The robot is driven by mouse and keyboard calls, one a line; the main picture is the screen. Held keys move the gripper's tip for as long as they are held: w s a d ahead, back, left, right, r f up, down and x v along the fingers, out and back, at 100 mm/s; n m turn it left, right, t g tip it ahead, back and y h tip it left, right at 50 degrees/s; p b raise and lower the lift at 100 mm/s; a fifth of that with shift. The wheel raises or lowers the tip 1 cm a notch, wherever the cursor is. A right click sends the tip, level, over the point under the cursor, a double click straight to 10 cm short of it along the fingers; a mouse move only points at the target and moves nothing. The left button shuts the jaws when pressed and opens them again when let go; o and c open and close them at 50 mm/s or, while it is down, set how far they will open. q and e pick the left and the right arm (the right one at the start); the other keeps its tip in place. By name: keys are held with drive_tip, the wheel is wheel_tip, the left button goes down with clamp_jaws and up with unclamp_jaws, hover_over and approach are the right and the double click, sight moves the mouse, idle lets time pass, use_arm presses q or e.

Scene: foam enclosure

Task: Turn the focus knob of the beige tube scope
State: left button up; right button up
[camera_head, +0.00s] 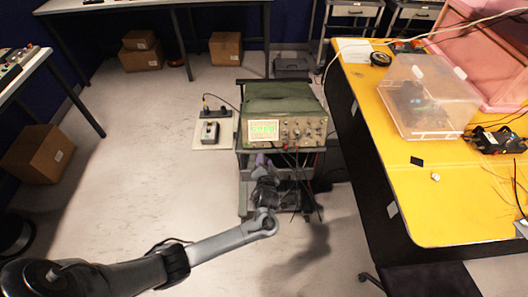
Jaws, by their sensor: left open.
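The tube scope (284,104) stands on a cart in the middle of the view. Its case is olive green and its front panel is beige. Its lit green screen (264,129) is on the left of the panel, and several small dark knobs (303,131) are to the right of it. Which one is the focus knob is too small to tell. My left gripper (264,164) is open, just below the scope's front panel and apart from the knobs. Its fingers blend with dark cables. My right gripper is not in view.
Dark cables hang from the panel in front of the cart (245,200). A yellow table (430,205) with a clear bin (428,95) stands right.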

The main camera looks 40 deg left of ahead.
sight(263, 146)
use_arm(q)
drive_tip(key=b+x, duration=0.2)
drive_tip(key=x, duration=0.7)
drive_tip(key=shift+s+b, duration=0.1)
drive_tip(key=shift+b, duration=0.2)
clamp_jaws()
